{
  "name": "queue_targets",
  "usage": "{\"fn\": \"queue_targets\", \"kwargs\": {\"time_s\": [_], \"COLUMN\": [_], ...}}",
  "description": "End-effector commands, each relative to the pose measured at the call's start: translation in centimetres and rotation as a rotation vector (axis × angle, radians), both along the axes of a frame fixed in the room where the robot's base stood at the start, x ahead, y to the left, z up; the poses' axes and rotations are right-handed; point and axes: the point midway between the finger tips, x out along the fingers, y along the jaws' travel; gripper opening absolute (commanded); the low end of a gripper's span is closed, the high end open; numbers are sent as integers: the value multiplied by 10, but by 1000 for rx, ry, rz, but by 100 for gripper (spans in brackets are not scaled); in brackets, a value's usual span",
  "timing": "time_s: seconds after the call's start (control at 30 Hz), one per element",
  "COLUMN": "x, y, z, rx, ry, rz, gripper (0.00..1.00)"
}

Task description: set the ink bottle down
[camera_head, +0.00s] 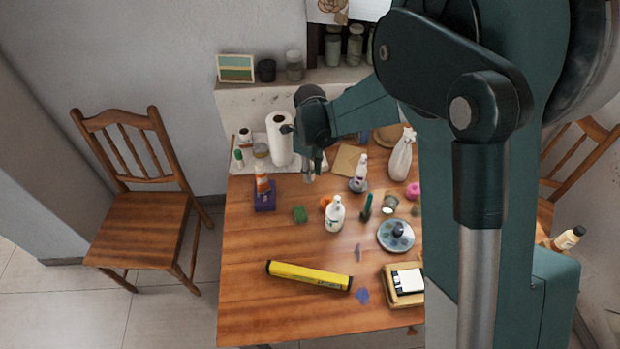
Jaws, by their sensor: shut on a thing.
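My gripper (311,165) hangs over the back left part of the wooden table (240,290), below the dark wrist of my arm. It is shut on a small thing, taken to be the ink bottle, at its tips. The fingers and the distance hide most of that thing, so its shape and colour are unclear. I cannot tell whether it touches the table.
A white bottle (335,215), palette plate (396,234) and yellow box (309,276) are further forward. The front left tabletop is clear.

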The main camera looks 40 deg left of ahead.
Motion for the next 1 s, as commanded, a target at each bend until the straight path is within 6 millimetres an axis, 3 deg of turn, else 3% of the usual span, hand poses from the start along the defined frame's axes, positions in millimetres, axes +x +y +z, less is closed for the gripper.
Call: {"fn": "queue_targets", "kwargs": {"time_s": [0.3,0.83,0.87,0.93,1.0], "x": [0,0,0,0,0], "y": [0,0,0,0,0], "z": [-32,-38,-38,-37,-37], "rx": [0,0,0,0,0], "ry": [0,0,0,0,0], "rz": [0,0,0,0,0], "gripper": [9,9,25,34,36]}}
